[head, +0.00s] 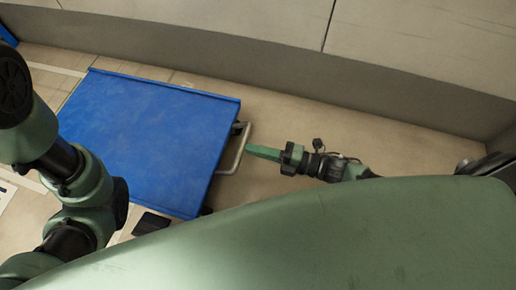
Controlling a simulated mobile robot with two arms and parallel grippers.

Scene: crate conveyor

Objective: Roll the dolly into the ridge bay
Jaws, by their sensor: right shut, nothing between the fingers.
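The dolly (150,135) is a flat blue platform on the floor, left of the middle of the head view. A pale metal handle (236,150) sticks out from its right side. My right gripper (250,149) is shut and empty, its green fingertips at the handle; I cannot tell whether they touch it. My left arm comes in at the left, over the dolly's near left part, and its gripper does not show. Which part of the floor is the ridge bay, I cannot tell.
A light wall with a grey lower band (270,75) runs along the back and meets a corner at the right. Pale lines (55,69) mark the floor at the left. A blue object (7,36) shows at the top left edge. Bare floor (310,115) lies between dolly and wall.

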